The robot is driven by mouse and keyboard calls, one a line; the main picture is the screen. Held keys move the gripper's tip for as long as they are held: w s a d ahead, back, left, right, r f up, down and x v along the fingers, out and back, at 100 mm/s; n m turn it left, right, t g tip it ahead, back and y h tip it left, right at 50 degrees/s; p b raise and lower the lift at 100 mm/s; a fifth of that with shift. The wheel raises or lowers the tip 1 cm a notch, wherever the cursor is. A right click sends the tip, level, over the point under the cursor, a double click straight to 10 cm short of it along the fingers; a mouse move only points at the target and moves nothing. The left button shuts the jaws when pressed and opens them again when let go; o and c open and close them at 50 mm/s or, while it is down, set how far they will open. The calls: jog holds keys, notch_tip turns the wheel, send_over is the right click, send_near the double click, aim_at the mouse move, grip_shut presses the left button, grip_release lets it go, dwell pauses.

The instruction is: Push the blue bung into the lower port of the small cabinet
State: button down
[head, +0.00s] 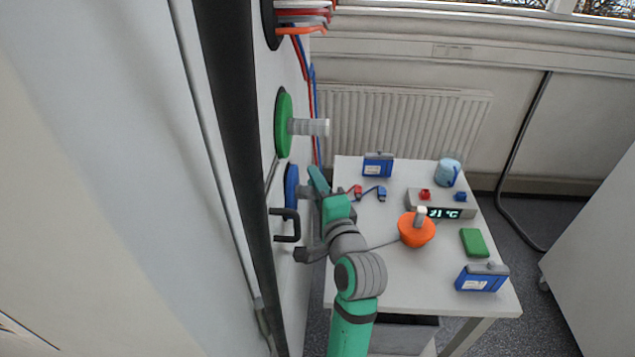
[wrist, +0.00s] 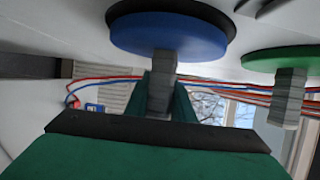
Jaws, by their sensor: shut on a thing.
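The blue bung (head: 291,186), a blue disc with a grey stem, is at the lower port of the cabinet front, below the green bung (head: 283,124). My gripper (head: 313,192) is shut on its stem. In the wrist view the stem stands between my green fingers (wrist: 163,92), and the blue disc (wrist: 170,36) faces the cabinet. The black port ring (wrist: 215,12) shows behind the disc. The disc overlaps most of the ring; I cannot tell whether it is seated or slightly apart. The green bung sits in the upper port, and it also shows in the wrist view (wrist: 284,57).
A black handle (head: 289,225) juts from the cabinet just below my gripper. Red and blue cables (head: 312,100) hang beside the ports.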

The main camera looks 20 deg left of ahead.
jog(key=shift+a, duration=0.3)
jog(key=c, duration=1.4)
grip_release()
jog(key=shift+a, duration=0.1)
jog(key=shift+c, duration=0.2)
jog(key=shift+o, duration=0.7)
jog(key=o, duration=1.3)
jog(key=shift+d, duration=0.2)
jog(key=shift+s, duration=0.1)
jog(key=shift+s, duration=0.1)
